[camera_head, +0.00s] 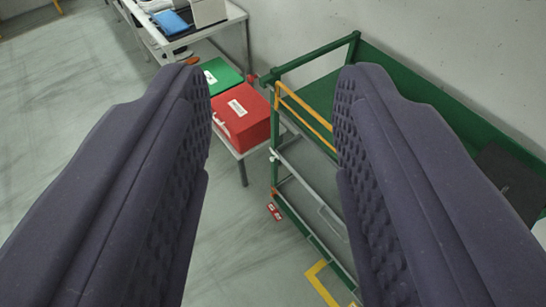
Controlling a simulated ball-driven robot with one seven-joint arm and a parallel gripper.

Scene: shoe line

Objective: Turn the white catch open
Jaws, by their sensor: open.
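My gripper (272,82) is open and empty, its two dark padded fingers wide apart on the left and right of the view. Between them, farther off, stands a green-framed cart (318,53). A small white piece (273,154) shows on the cart's near left post, below the yellow bar; it may be the white catch, but it is too small to tell its shape or how it is turned. The gripper is well short of it and touches nothing. The right finger hides part of the cart.
A red case (250,124) and a green case (220,73) sit on a low stand left of the cart. A table (213,31) with a blue item (170,22) stands behind. Yellow tape (318,283) marks the floor by the cart. Open floor (60,100) lies left; a wall is behind.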

